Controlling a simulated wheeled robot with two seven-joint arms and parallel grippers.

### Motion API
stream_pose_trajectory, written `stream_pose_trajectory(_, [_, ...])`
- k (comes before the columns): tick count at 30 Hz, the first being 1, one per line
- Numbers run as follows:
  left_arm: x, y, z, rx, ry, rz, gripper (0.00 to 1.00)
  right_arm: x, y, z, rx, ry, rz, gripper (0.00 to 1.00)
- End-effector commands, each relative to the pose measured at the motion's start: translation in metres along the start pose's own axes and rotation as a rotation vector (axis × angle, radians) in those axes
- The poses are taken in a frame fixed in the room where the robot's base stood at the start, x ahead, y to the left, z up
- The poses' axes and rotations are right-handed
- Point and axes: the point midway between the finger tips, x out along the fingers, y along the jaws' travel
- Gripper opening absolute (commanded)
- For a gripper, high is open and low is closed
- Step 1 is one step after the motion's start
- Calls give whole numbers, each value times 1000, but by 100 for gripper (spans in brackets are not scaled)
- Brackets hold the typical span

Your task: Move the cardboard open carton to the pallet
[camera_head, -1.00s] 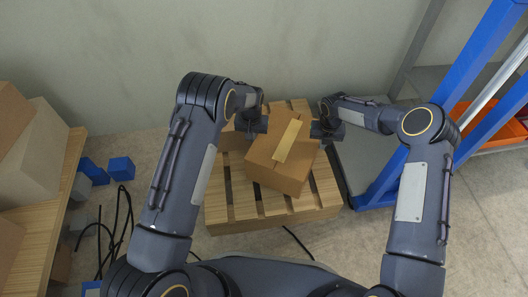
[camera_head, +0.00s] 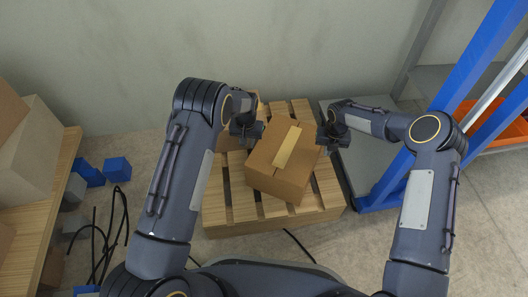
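The cardboard carton (camera_head: 276,182) rests on the wooden pallet (camera_head: 222,205), turned at an angle, with a tan tape strip along its top. Its top looks closed from here. My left gripper (camera_head: 250,138) is at the carton's upper left. My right gripper (camera_head: 327,140) is at its upper right, close to the edge. The fingers of both grippers are too dark and small to tell whether they are open or shut, or whether they touch the carton. Another cardboard box (camera_head: 229,139) shows behind my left gripper, partly hidden.
A blue-framed rack (camera_head: 478,62) with an orange bin (camera_head: 484,122) stands at the right. A wooden table (camera_head: 50,190) with boxes is at the left. Blue blocks (camera_head: 117,169) and black cables lie on the floor between table and pallet. The wall is behind the pallet.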

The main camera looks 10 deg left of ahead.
Motion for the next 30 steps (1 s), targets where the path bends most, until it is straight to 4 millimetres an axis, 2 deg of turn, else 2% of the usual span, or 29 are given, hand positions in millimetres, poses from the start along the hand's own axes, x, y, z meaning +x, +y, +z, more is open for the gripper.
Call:
stream_pose_trajectory(4, [0, 0, 0, 0, 0, 0, 22, 0, 0, 0, -1, 0, -1, 1])
stream_pose_trajectory(9, [0, 0, 0, 0, 0, -1, 22, 0, 0, 0, -1, 0, -2, 22])
stream_pose_trajectory(19, [-4, 0, -1, 0, 2, -1, 22, 0, -1, 0, -1, 0, -2, 22])
stream_pose_trajectory(23, [-21, 0, -1, 0, 3, 0, 22, 0, -1, 0, -1, 0, -2, 22])
stream_pose_trajectory(30, [-72, 0, -1, 1, 4, 0, 22, 0, -1, 0, 0, 0, -3, 22])
